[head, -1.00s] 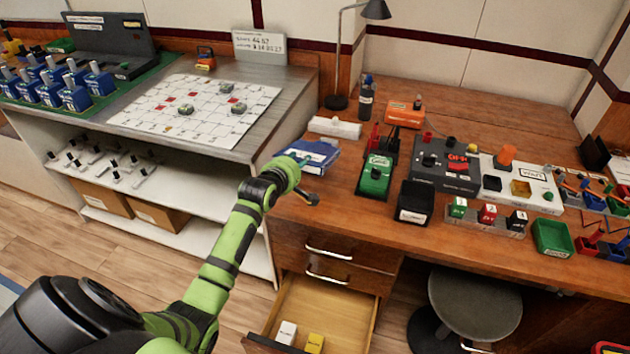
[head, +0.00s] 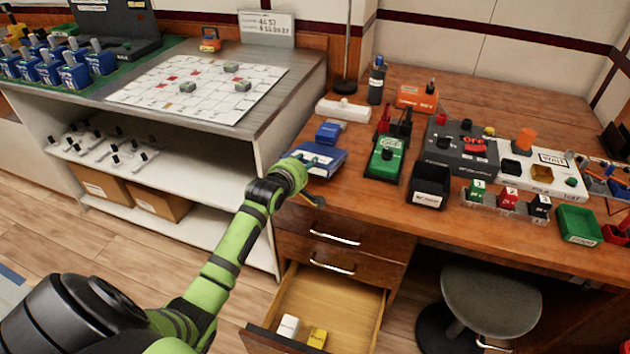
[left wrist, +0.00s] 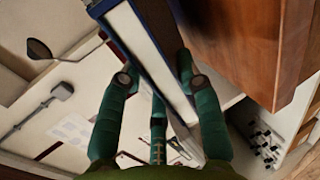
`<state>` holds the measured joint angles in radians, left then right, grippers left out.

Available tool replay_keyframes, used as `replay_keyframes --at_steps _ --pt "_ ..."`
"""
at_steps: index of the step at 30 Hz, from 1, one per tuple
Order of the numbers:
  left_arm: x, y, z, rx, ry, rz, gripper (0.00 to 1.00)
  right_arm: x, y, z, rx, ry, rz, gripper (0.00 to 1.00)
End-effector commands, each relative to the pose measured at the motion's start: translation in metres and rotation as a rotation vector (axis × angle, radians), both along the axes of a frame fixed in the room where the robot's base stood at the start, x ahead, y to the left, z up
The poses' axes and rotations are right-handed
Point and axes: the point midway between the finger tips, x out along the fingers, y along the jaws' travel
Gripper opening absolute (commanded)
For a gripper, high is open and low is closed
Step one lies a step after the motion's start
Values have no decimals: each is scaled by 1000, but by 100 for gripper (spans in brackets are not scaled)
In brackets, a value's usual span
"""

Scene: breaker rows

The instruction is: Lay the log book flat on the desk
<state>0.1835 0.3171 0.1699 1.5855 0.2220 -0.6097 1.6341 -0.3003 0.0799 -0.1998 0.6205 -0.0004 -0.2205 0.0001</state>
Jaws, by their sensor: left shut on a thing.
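The log book (head: 326,157), with a blue cover, is at the left front edge of the wooden desk (head: 355,205) in the head view. My left gripper (head: 305,163) is shut on its near left side. In the left wrist view the blue-edged book, with its white page block (left wrist: 140,40), runs between the green fingers (left wrist: 157,88). A wooden desk part is close beside it there. I cannot tell whether the book's underside touches the desk. My right gripper is not in view.
A small blue box (head: 329,132) stands just behind the book, and a white block (head: 343,109) farther back. A green device (head: 386,160) stands to the right. Below, an open drawer (head: 350,300) holds a white and a yellow item. A stool (head: 490,300) is at lower right.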

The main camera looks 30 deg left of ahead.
Motion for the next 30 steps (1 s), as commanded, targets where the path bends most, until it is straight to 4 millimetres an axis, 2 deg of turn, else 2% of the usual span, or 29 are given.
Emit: replay_keyframes --at_steps 3,11,12,13,23,30 --pt "1 0 -6 0 -6 0 0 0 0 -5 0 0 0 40" --pt "1 0 -6 0 -7 0 0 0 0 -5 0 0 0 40" --pt "0 0 -9 -1 -1 0 42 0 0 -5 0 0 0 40" --pt "0 0 -9 -1 -1 0 50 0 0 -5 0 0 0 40" --pt "0 0 -7 -1 -2 0 50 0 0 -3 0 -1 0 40" --pt "-21 -4 5 -1 1 -1 50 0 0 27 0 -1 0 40"
